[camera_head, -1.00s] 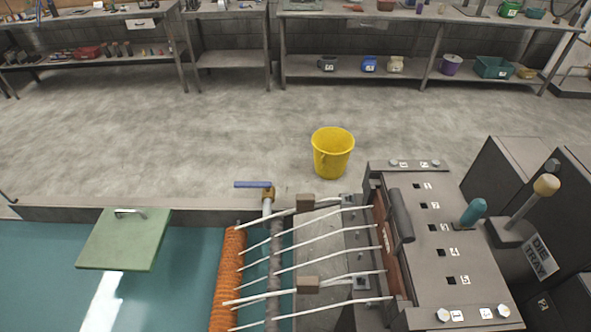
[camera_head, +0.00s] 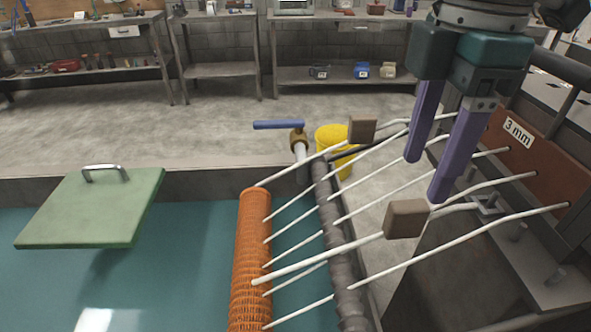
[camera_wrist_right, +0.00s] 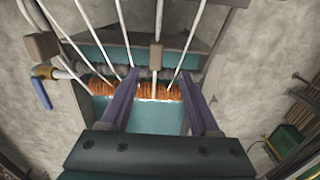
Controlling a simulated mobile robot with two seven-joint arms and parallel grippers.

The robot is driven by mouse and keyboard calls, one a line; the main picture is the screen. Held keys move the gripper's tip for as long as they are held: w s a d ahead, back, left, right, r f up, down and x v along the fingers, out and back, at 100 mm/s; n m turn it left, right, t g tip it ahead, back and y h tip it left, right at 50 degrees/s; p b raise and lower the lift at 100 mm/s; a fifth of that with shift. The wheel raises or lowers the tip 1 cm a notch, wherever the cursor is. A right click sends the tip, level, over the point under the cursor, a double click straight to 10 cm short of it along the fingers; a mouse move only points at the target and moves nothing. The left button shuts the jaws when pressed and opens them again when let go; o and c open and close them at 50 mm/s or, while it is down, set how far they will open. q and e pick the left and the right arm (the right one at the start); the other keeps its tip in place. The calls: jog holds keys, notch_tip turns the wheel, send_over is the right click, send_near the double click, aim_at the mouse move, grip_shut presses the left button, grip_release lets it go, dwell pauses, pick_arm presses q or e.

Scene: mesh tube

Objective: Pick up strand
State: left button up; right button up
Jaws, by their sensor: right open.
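Several white strands (camera_head: 320,258) run slanting from the holes of the brown die plate (camera_head: 515,170) over a grey ribbed roller (camera_head: 345,285) to an orange mesh roll (camera_head: 251,245). Two of them pass through brown blocks, a far block (camera_head: 361,130) and a near block (camera_head: 406,217). My right gripper (camera_head: 427,177) is open, its purple fingers pointing down over the strands near the die plate. In the right wrist view the open gripper (camera_wrist_right: 159,80) has the near strand and its block (camera_wrist_right: 155,57) between its fingers in the picture. I see no contact. My left gripper is not in view.
A blue-handled valve (camera_head: 280,125) stands at the far end of the roller. A yellow bucket (camera_head: 335,135) stands on the floor behind. A green lid (camera_head: 95,207) is at the left over the teal water (camera_head: 170,275). Shelved benches line the back wall.

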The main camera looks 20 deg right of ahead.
aim_at(407, 205)
jog(key=shift+w+d+f, duration=0.2)
jog(key=shift+f, duration=0.1)
notch_tip(407, 205, down, 3)
jog(key=shift+f, duration=0.1)
notch_tip(407, 205, down, 6)
jog(key=shift+w+a+f+p, duration=0.1)
jog(key=shift+w+a+p, duration=0.05)
jog(key=shift+p, duration=0.2)
grip_shut()
dwell(0.3)
